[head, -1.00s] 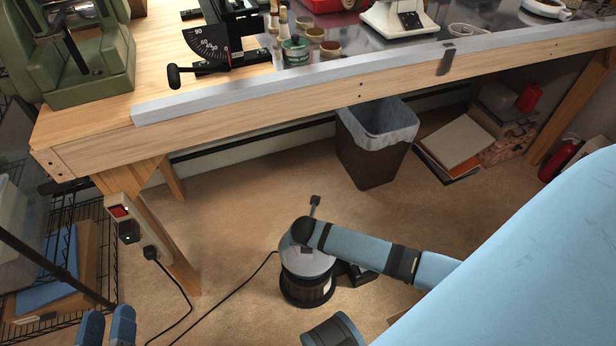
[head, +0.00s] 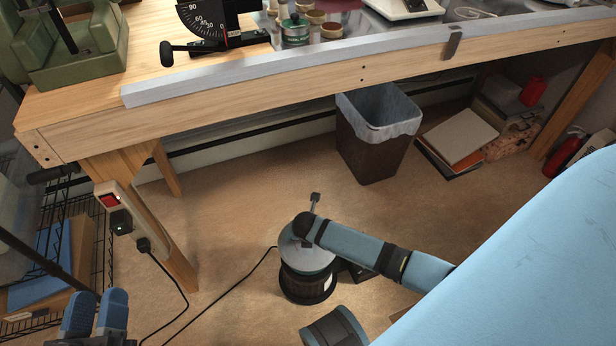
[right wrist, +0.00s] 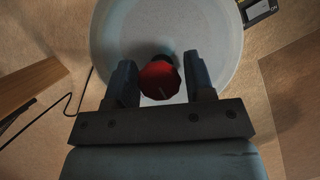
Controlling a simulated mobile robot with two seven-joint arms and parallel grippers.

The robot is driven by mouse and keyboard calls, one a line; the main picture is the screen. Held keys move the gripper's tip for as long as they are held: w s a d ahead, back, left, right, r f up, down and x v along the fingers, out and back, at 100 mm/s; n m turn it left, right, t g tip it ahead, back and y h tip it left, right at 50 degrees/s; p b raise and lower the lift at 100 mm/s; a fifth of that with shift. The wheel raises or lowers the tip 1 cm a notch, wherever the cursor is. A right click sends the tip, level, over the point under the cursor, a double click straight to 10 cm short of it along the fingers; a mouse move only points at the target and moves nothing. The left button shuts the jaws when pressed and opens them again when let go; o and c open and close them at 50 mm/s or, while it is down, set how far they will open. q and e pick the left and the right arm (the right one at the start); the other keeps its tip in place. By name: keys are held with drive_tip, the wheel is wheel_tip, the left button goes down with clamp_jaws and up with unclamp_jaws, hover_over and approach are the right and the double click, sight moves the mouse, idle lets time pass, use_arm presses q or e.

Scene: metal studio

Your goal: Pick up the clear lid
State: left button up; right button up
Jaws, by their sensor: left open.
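In the right wrist view, a wide round pale lid (right wrist: 215,55) with a red knob (right wrist: 160,82) at its middle fills the upper centre. My right gripper (right wrist: 159,68) has one dark finger on each side of the knob. I cannot tell whether the fingers press on it. In the head view, a round machine (head: 306,287) with a dark ridged body and grey top stands on the floor. It appears to be the same one, its top partly covered by an arm. My left gripper (head: 99,299) is open and empty at lower left, away from the lid.
A wooden workbench (head: 260,115) crosses the back. A lined waste bin (head: 372,150) and stacked papers (head: 460,137) are under it. A power strip (head: 122,212) is on the bench leg, with cords on the floor. A wire rack (head: 100,235) stands at left.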

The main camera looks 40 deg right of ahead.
clamp_jaws()
drive_tip(key=shift+r, duration=0.15)
